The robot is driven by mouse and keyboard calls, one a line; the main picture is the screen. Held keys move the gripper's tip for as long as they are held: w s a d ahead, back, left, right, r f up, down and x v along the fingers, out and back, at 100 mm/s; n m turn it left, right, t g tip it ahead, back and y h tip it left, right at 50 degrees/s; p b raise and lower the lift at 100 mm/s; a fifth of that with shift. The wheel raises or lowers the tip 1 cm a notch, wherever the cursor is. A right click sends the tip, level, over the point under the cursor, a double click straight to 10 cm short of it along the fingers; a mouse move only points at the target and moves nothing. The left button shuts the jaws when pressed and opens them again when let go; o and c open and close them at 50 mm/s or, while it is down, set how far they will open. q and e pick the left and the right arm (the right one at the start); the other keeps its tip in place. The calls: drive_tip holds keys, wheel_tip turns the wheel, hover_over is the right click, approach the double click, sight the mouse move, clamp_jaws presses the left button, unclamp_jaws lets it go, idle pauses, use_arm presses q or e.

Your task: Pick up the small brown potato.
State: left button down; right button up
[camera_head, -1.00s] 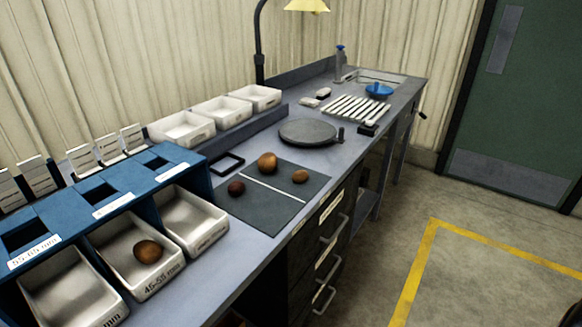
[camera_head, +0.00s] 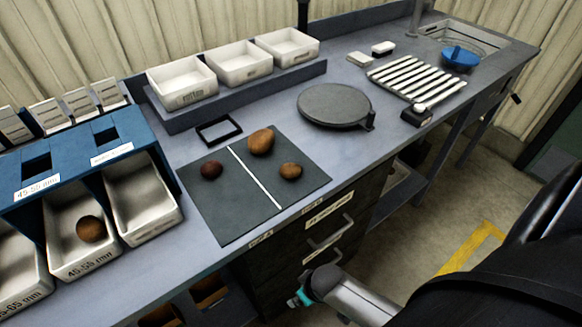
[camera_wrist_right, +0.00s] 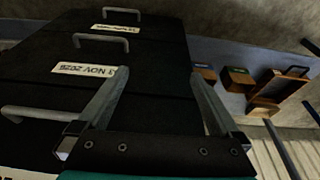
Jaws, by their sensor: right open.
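Three potatoes lie on the dark grey mat (camera_head: 235,215), which a white line divides. The small brown potato (camera_head: 290,171) lies right of the line. A larger brown potato (camera_head: 261,142) lies behind it, also right of the line. A small dark reddish potato (camera_head: 210,170) lies left of the line. Another brown potato (camera_head: 91,229) sits in a white bin of the blue grader. My right gripper (camera_head: 296,300) is low in front of the drawers, below the bench top. In the right wrist view its fingers (camera_wrist_right: 155,88) are apart and empty, facing the drawer fronts. My left gripper is out of view.
The bench front edge and drawer handles (camera_head: 325,243) stand between my right gripper and the mat. A round dark plate (camera_head: 335,104) lies behind the mat to the right. Three white trays (camera_head: 240,65) stand on a raised shelf at the back. A small black frame (camera_head: 219,130) lies beside the mat.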

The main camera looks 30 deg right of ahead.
drive_tip(key=w+a+r+t+y+p, duration=0.15)
drive_tip(key=w+r, duration=0.25)
drive_tip(key=r, duration=1)
drive_tip(key=w+a+r+p, duration=0.1)
drive_tip(key=w+a+r, duration=0.15)
drive_tip(key=r, duration=1.05)
drive_tip(key=w+d+r+m+h, duration=0.2)
drive_tip(key=w+d+r, duration=0.4)
drive_tip(key=d+r, duration=0.5)
drive_tip(key=b, duration=0.2)
approach(292, 168)
drive_tip(key=shift+m, duration=0.3)
drive_tip(key=x, duration=0.5)
drive_tip(key=shift+a, duration=0.35)
drive_tip(key=shift+d+b+x, duration=0.15)
drive_tip(key=shift+b+x, duration=0.1)
drive_tip(key=shift+x, duration=1)
drive_tip(key=shift+d+b+x, duration=0.2)
drive_tip(key=shift+b+x, duration=0.05)
drive_tip(key=shift+x, duration=1.05)
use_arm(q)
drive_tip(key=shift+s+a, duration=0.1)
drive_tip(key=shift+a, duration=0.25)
use_arm(e)
drive_tip(key=shift+c, duration=0.2)
drive_tip(key=c, duration=1.4)
